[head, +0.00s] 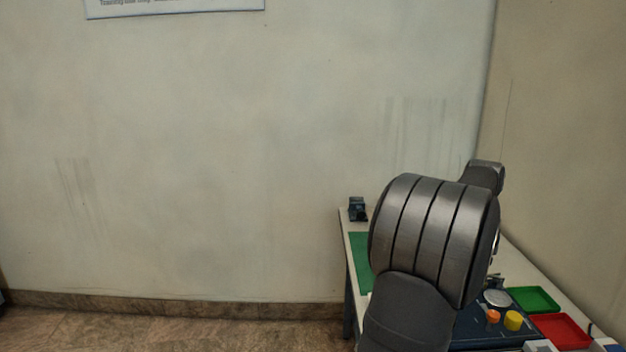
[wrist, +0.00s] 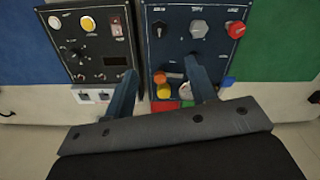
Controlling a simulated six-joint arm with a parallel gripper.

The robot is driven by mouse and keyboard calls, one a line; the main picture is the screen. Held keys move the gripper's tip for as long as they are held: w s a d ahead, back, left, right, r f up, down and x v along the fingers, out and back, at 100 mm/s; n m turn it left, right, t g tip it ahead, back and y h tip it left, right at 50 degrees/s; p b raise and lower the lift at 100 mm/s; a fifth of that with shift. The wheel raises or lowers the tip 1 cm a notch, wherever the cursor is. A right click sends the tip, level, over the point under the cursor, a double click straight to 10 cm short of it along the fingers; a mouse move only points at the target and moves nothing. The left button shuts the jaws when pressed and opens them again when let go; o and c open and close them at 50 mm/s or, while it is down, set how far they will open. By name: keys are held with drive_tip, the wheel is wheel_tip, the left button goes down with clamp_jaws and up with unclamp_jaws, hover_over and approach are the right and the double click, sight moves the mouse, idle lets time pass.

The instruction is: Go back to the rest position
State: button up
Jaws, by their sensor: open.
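My gripper (wrist: 160,65) shows in the wrist view with its two dark blue fingers apart and nothing held between them. It is over a dark blue panel (wrist: 178,52) with a grey knob (wrist: 198,28) and a red knob (wrist: 236,29). A black panel (wrist: 92,47) with a yellow button (wrist: 88,24) and a white switch (wrist: 55,21) is left of it. An orange piece (wrist: 160,77) and a yellow piece (wrist: 164,91) show between the fingers. In the head view my arm's large grey joint covers much of the table, and the gripper is hidden.
In the head view the table (head: 545,283) holds a green tray (head: 534,299), a red tray (head: 562,333), a green mat (head: 360,258) and a small dark device (head: 357,209). Walls (head: 250,150) stand behind and to the right. The floor (head: 170,330) at left is clear.

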wheel_tip(320, 180, down, 15)
drive_tip(key=shift+f, duration=0.2)
drive_tip(key=n, duration=0.4)
drive_tip(key=shift+r, duration=0.1)
drive_tip(key=n, duration=0.5)
drive_tip(key=shift+w+a, duration=0.1)
drive_tip(key=n, duration=0.4)
drive_tip(key=shift+a+n, duration=0.1)
drive_tip(key=shift+n, duration=0.3)
drive_tip(key=n, duration=0.4)
